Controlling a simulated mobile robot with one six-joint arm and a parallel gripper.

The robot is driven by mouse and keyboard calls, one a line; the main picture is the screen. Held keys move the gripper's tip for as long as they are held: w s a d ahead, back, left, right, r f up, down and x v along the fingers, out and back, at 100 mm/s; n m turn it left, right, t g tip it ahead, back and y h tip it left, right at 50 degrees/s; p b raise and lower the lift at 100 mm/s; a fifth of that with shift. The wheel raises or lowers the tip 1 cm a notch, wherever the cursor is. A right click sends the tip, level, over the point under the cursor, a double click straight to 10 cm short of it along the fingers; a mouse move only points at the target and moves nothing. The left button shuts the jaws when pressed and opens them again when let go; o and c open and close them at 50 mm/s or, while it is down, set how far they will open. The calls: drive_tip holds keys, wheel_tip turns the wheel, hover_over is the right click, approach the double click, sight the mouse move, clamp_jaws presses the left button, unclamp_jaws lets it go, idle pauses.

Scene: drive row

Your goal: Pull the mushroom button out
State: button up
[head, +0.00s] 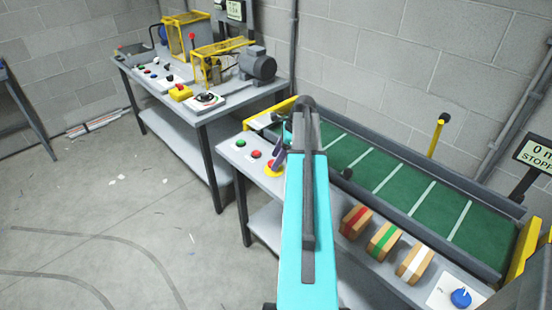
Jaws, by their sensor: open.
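A red mushroom button on a yellow ring (273,169) sits on the front panel of the near conveyor table, just left of my cyan arm. A green button (240,142) and a smaller red button (256,153) are in line behind it. My gripper (279,152) is partly hidden by my own arm; a dark finger part shows above the mushroom button. It is open, and no object shows in it. Whether it touches the button cannot be told. Another red button on a yellow box (180,92) stands on the far table.
A green conveyor belt (400,180) runs right behind my arm. Several wooden blocks with coloured stripes (384,240) lie along its front. A blue knob (460,298) is at bottom right. A display (535,155) reads "0 m STOPP". The floor at left is open.

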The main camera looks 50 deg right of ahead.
drive_tip(key=b+v, duration=0.2)
drive_tip(key=v, duration=1.1)
drive_tip(key=shift+r, duration=0.3)
idle(0.3)
